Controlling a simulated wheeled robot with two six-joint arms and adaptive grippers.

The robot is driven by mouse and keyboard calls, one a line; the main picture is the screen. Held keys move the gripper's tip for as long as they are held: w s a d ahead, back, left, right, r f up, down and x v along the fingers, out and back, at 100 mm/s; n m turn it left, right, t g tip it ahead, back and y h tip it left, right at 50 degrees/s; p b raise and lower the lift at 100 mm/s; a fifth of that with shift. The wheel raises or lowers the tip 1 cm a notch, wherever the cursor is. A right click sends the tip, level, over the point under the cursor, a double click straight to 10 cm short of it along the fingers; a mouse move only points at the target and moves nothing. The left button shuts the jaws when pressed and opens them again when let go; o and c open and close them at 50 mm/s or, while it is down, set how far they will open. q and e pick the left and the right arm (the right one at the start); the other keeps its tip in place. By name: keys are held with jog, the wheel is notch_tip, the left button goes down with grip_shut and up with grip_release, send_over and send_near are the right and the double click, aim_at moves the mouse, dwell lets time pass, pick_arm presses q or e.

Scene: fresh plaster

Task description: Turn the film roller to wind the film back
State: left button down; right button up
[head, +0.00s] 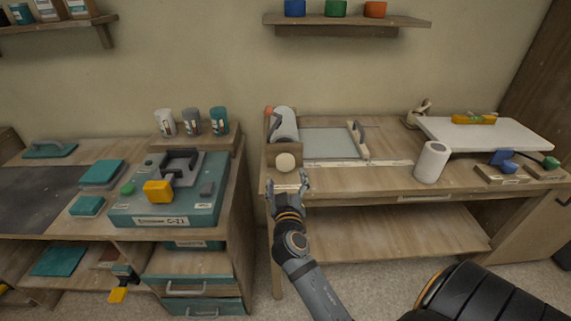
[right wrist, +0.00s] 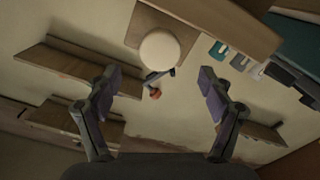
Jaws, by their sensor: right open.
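The film roller (head: 284,124) is a grey roll in a wooden bracket at the left end of the right-hand table. A round cream knob (head: 286,162) sticks out from its front end. My left gripper is out of view.
A white paper roll (head: 432,161) stands on the table to the right, near a white board (head: 490,133). A teal case (head: 166,207) with a yellow block (head: 158,191) sits on the left bench. A gap separates the bench and table. A shelf (head: 345,20) hangs above.

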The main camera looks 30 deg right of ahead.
aim_at(285, 165)
jog(key=p+x, duration=0.1)
jog(key=x, duration=0.7)
jog(key=shift+d, duration=0.1)
